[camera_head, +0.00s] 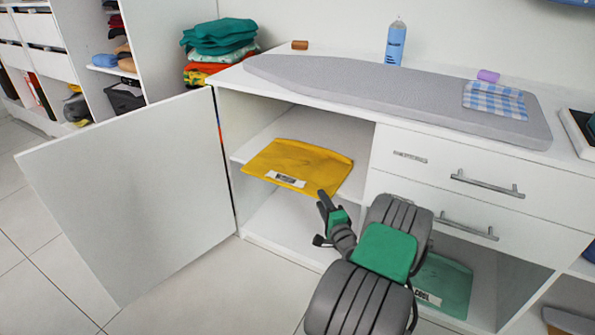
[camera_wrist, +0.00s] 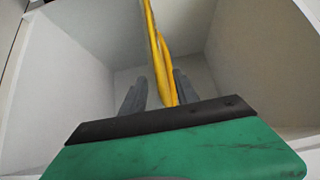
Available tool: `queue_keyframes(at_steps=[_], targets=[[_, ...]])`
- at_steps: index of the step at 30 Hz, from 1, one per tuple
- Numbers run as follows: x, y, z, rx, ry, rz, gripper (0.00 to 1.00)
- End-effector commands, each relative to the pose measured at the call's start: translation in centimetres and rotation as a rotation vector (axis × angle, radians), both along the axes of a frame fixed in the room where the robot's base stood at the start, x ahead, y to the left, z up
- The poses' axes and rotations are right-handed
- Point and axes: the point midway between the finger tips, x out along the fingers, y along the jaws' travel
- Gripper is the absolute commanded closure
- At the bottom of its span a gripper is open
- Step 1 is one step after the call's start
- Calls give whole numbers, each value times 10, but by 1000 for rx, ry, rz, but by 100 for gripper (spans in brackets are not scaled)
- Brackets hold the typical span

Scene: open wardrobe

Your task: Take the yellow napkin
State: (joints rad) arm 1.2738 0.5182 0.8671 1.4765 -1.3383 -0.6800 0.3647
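The yellow napkin (camera_head: 300,163) lies on the middle shelf inside the open cabinet, its front edge with a white label hanging over the shelf edge. My gripper (camera_head: 325,198) is at the napkin's front right corner. In the wrist view the napkin (camera_wrist: 162,50) shows edge-on as a thin yellow strip. It runs between the two grey fingers of my gripper (camera_wrist: 160,90), closer to the right finger. The fingers are apart, with a gap to the left of the napkin.
The cabinet door (camera_head: 130,190) stands open to the left. Drawers with metal handles (camera_head: 487,184) are to the right of the shelf. A green cloth (camera_head: 443,285) lies in the lower compartment. The ironing board (camera_head: 400,90) lies on top.

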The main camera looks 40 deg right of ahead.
Motion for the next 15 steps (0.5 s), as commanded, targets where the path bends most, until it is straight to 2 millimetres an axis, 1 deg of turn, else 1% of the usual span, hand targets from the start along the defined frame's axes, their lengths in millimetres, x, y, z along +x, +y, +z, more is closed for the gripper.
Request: queue_keyframes(at_steps=[6,9,15], targets=[[38,-8,-4,-4,1,5,64],[49,-14,-2,-3,1,4,64],[52,-15,-1,-1,2,2,64]])
